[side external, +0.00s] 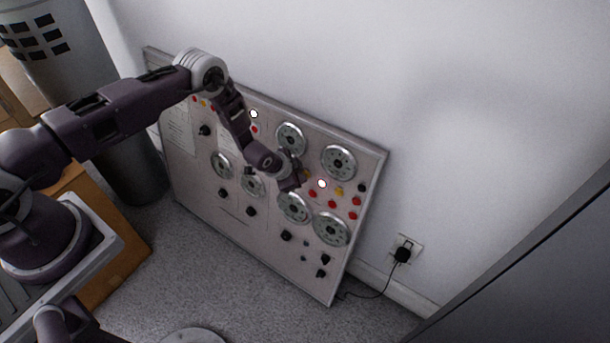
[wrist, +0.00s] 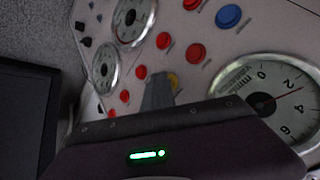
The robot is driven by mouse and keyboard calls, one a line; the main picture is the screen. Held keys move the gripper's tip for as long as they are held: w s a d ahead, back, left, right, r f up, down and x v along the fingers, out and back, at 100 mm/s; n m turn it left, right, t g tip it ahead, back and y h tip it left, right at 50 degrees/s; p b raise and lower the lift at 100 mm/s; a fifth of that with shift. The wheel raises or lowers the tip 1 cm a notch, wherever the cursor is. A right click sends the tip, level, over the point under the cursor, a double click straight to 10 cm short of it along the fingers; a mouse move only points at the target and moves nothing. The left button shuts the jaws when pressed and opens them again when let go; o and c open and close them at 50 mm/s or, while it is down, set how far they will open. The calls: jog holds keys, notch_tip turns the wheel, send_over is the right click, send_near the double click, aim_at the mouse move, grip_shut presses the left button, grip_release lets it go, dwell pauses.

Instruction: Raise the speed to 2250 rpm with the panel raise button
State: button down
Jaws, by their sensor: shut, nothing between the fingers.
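The control panel (side external: 235,205) leans against the wall, with dials, knobs and coloured buttons. My gripper (side external: 291,184) is shut and empty in front of its right half, left of the red buttons (side external: 332,204). In the wrist view the gripper fingers (wrist: 158,92) point at the panel among red buttons (wrist: 195,53). A yellow button (wrist: 173,80) is partly hidden behind them. I cannot tell whether the fingertips touch the panel. A large dial (wrist: 268,100) at right has its red needle near the 2. Button labels are unreadable, so I cannot tell which is the raise button.
In the wrist view a blue button (wrist: 228,16) sits at the top, and two smaller dials (wrist: 133,20) lie at upper left. A plugged-in cord (side external: 402,255) is at the wall socket right of the panel. A dark cabinet (side external: 530,260) stands at right; carpet lies in front.

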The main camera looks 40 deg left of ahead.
jog(key=shift+s+r, duration=0.2)
jog(key=shift+s, duration=0.55)
jog(key=s, duration=0.3)
jog(key=s+r, duration=0.1)
jog(key=s, duration=0.1)
dwell(0.3)
